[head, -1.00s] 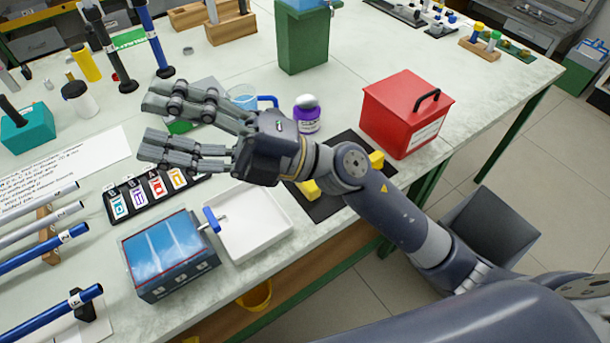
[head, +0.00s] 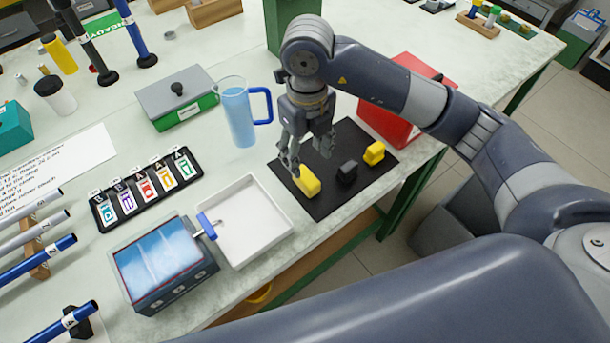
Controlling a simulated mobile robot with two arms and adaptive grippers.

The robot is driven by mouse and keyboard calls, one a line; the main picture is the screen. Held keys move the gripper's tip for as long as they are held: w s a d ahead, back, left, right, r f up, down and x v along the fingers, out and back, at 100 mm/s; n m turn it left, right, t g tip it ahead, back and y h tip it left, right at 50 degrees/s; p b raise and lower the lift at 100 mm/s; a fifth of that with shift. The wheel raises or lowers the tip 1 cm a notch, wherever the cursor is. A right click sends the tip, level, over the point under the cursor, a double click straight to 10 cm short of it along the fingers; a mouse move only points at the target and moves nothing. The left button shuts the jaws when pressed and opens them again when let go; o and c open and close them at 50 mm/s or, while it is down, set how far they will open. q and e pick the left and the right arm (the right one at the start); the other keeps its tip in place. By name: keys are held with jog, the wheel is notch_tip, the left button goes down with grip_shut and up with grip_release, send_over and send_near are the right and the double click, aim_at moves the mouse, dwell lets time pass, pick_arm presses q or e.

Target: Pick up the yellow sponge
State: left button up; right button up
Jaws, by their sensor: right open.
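A black mat (head: 325,201) lies at the table's front edge with a yellow block (head: 308,183) at its left, a black block (head: 347,172) in the middle and another yellow block (head: 374,153) at its right. The left yellow block looks like the sponge, but I cannot tell for sure. My right gripper (head: 308,160) points down, open, over the left yellow block. Its fingertips are close to the block's upper side; I cannot tell whether they touch. My left gripper is not in view.
A blue-filled jug (head: 239,115) stands left of my right gripper. A white tray (head: 246,259) lies left of the mat, beside a box with a blue top (head: 160,258). A red box (head: 377,126) stands behind the mat, partly hidden by my right arm.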

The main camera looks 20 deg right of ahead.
send_over(306, 176)
jog(key=f, duration=0.4)
jog(key=shift+s+f, duration=0.35)
jog(key=shift+s, duration=0.05)
jog(key=shift+w+f+p, duration=0.2)
jog(key=shift+f+p, duration=0.3)
jog(key=shift+f, duration=0.85)
jog(key=shift+w+f+p, duration=0.2)
jog(key=shift+f+p, duration=0.3)
jog(key=shift+f, duration=0.8)
jog(key=c, duration=1)
